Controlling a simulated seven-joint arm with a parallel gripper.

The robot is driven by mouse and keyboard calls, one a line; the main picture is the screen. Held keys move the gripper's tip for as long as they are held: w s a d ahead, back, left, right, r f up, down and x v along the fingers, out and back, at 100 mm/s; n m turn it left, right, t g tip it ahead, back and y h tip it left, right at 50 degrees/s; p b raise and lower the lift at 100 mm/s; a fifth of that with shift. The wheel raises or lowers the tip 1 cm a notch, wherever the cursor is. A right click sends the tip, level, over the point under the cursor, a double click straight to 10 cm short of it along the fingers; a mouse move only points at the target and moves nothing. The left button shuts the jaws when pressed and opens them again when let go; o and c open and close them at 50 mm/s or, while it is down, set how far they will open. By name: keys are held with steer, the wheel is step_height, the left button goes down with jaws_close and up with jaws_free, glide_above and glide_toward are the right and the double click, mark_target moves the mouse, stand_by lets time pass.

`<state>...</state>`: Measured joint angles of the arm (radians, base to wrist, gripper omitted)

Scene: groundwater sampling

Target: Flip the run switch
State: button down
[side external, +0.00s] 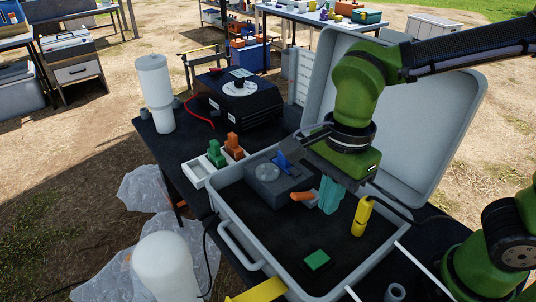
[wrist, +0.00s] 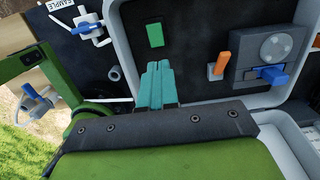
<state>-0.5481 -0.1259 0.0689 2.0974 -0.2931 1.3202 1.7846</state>
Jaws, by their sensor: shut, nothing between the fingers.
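My gripper (side external: 328,210) has teal fingers, pressed together and empty, pointing down inside the open grey case (side external: 243,247). They also show in the wrist view (wrist: 157,66). A grey control block (side external: 262,188) with a round dial (side external: 267,172) stands left of the fingers in the side view. It carries a blue lever (side external: 283,160), also visible in the wrist view (wrist: 274,76). An orange handle (side external: 303,196) sits beside the block, near but apart from my fingers in the wrist view (wrist: 221,64). I see no label marking the run switch.
A green block (side external: 316,260) lies on the case floor. A yellow cylinder (side external: 362,216) stands right of my fingers. The raised lid (side external: 420,110) is behind my arm. Green and orange connectors (side external: 233,147) sit in a white tray outside the case.

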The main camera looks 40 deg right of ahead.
mark_target(313, 261)
steer(key=shift+r, duration=0.65)
steer(key=shift+s+d+y, duration=0.4)
steer(key=shift+d+y, duration=0.05)
steer(key=shift+y, duration=0.15)
steer(key=a+f, duration=0.1)
steer(key=f, duration=0.8)
steer(key=a+f, duration=0.1)
steer(key=f, duration=0.3)
steer(key=shift+a+f, duration=0.3)
steer(key=shift+f, duration=0.05)
